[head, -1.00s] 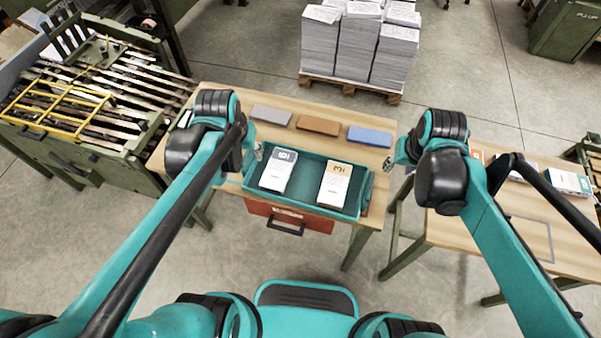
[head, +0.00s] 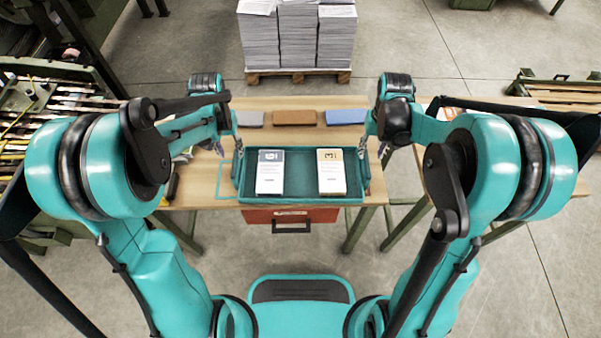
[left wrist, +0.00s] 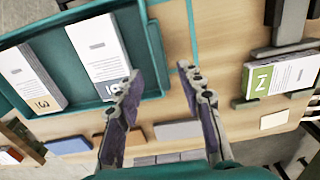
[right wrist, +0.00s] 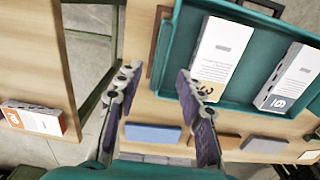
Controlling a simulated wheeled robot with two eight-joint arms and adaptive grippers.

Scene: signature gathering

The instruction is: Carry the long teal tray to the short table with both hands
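The long teal tray (head: 300,199) lies on the wooden table in the head view, holding a blue-labelled booklet stack (head: 270,174) and a tan-labelled one (head: 332,174). My left gripper (head: 228,150) is at the tray's left end and my right gripper (head: 373,148) at its right end. In the left wrist view the fingers (left wrist: 163,85) are spread, with the tray's end wall (left wrist: 154,55) between them in the picture. In the right wrist view the fingers (right wrist: 156,80) are likewise apart near the other end wall (right wrist: 167,45). Contact cannot be told.
Another wooden table (right wrist: 28,65), presumably the short one, stands to the right across a gap, mostly hidden by my right arm in the head view. Grey, brown and blue blocks (head: 346,117) lie behind the tray. A red drawer (head: 285,217) hangs below the table.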

